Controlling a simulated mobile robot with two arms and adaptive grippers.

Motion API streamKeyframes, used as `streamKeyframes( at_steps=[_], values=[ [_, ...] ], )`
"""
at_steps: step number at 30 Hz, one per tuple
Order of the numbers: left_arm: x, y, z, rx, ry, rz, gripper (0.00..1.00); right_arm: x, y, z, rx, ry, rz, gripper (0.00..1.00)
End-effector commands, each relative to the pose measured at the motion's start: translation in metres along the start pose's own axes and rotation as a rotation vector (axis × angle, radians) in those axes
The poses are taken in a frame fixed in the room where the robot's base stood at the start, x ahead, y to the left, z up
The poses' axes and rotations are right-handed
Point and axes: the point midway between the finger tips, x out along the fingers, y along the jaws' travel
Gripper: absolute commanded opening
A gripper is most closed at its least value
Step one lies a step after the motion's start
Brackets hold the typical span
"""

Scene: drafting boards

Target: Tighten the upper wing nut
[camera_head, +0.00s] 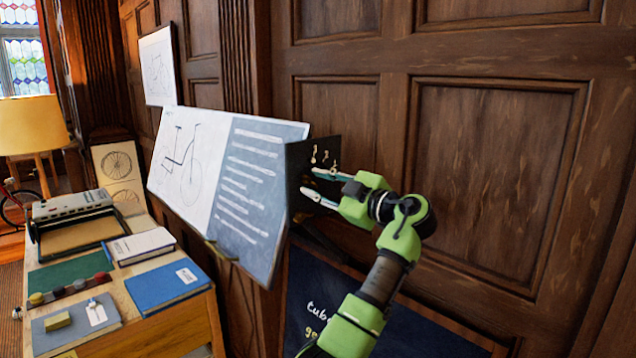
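A dark bracket plate (300,158) stands at the right edge of the drafting board (232,180). Small pale metal pieces, seemingly the wing nuts (315,153), show on its upper part; they are too small to tell apart surely.
A wooden desk (172,325) at the left holds a typewriter-like machine (72,206), books such as a blue one (166,287), and small items. A yellow lamp (32,125) stands behind. A dark chalkboard (400,325) is below my arm. Wood panelling backs the right side.

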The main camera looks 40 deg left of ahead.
Motion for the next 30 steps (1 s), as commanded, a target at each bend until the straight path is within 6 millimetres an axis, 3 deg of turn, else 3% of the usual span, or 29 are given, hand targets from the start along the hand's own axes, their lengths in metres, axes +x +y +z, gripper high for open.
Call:
streamKeyframes(
  at_steps=[2, 5, 17, 30],
  values=[
    [0.0, 0.0, 0.0, 0.0, 0.0, 0.0, 0.26, 0.0, 0.0, 0.0, 0.0, 0.0, 0.0, 0.3],
    [0.0, 0.0, 0.0, 0.0, 0.0, 0.0, 0.0, 0.0, 0.0, 0.0, 0.0, 0.0, 0.0, 0.3],
    [0.0, -0.001, -0.001, 0.02, 0.003, 0.0, 0.0, 0.004, 0.0, 0.0, 0.0, 0.001, 0.0, 0.3],
    [0.0, -0.003, 0.0, 0.293, 0.005, 0.001, 0.0, 0.041, -0.001, 0.003, 0.0, 0.001, 0.0, 0.3]
  ],
)
